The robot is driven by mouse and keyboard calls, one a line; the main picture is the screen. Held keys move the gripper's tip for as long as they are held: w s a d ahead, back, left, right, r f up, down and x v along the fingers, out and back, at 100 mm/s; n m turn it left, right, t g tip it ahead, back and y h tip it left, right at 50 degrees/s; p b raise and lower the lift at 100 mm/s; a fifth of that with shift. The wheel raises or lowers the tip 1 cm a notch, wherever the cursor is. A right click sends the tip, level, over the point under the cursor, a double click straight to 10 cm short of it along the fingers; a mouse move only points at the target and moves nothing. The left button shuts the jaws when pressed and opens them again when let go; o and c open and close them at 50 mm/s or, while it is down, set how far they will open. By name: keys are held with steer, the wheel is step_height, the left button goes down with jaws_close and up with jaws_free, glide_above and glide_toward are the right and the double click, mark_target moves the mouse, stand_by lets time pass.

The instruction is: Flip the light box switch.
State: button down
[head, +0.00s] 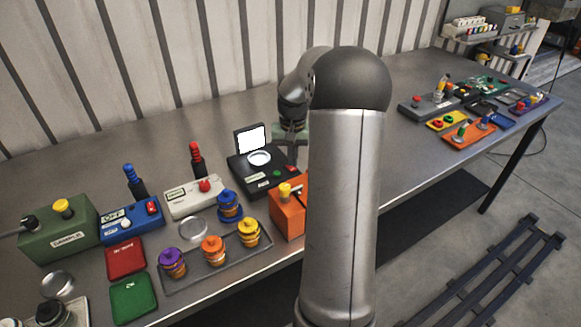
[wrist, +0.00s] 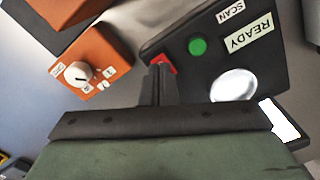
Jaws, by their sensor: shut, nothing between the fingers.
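The black light box (head: 250,181) stands on the table at mid-picture in the head view, with a bright white upright panel (head: 251,139) and a lit round disc (head: 259,158). In the wrist view the box (wrist: 188,75) shows a green button (wrist: 198,46), SCAN and READY labels, and a red switch (wrist: 167,63) near its edge. My gripper (wrist: 160,68) is shut and empty, its fingertips right at the red switch and covering part of it. I cannot tell whether they touch.
An orange box (head: 287,216) with a yellow knob stands close in front of the light box. An orange dial box (wrist: 84,66) shows in the wrist view. A white box (head: 194,198) with a red joystick and a tray (head: 180,285) of jars are to the left.

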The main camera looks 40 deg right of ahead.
mark_target(292, 169)
steer(key=shift+f+b, duration=0.65)
steer(key=shift+f, duration=0.3)
stand_by(0.7)
steer(key=shift+r+p, duration=2.5)
steer(key=shift+r, duration=1.05)
